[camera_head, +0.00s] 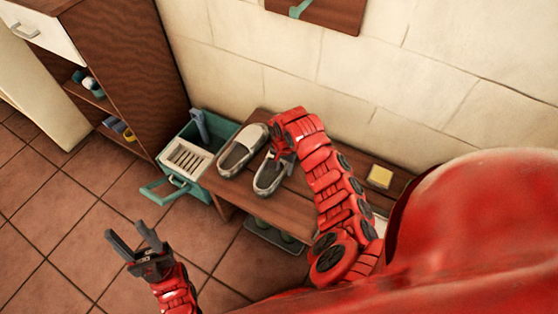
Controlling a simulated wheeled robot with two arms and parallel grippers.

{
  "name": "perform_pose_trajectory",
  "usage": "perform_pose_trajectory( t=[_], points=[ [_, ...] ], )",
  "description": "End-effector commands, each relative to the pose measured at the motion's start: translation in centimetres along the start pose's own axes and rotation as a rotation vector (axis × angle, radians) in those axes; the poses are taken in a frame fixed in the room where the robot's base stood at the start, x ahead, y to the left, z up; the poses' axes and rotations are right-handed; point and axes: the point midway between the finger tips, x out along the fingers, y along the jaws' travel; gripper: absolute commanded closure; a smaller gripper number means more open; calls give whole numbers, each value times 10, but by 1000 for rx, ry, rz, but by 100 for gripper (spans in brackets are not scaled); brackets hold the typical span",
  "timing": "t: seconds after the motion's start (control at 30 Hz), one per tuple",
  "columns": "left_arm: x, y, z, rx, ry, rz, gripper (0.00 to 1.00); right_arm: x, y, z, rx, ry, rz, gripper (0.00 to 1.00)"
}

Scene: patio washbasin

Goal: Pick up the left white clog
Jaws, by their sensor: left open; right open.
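The left white clog (238,151) lies on the wooden bench (227,191), its opening facing up. The right clog (267,181) lies close beside it, partly covered by my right gripper. My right gripper (281,158) is at the right clog, at the end of the red arm reaching over the bench; its fingers are small and partly hidden, and contact cannot be told. My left gripper (131,237) is open and empty, low in front of the bench, over the tiled floor and well apart from both clogs.
A teal box (223,130) with a white slotted tray stands at the bench's left end. A yellow block (380,176) sits on the bench to the right, past my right arm. A wooden cabinet (127,60) stands at left. A light wall closes off the back. The floor at left is clear.

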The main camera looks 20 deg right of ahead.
Motion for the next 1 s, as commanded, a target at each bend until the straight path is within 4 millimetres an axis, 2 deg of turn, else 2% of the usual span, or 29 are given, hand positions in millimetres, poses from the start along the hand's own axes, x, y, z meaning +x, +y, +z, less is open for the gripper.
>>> perform_pose_trajectory(
  t=[0.1, 0.33, 0.57, 1.0],
  points=[
    [-3, 0, 0, 0, 0, 0, 50, 11, 0, 0, 2, 0, -1, 56],
    [-2, 0, 0, 0, 0, 0, 50, 11, 0, 0, 0, 1, -2, 58],
    [-2, 0, 0, 0, 0, 0, 50, 11, 0, 0, 0, 1, -2, 99],
    [-2, 0, 0, 0, 0, 0, 50, 11, 0, 0, 0, 0, -1, 100]
  ],
)
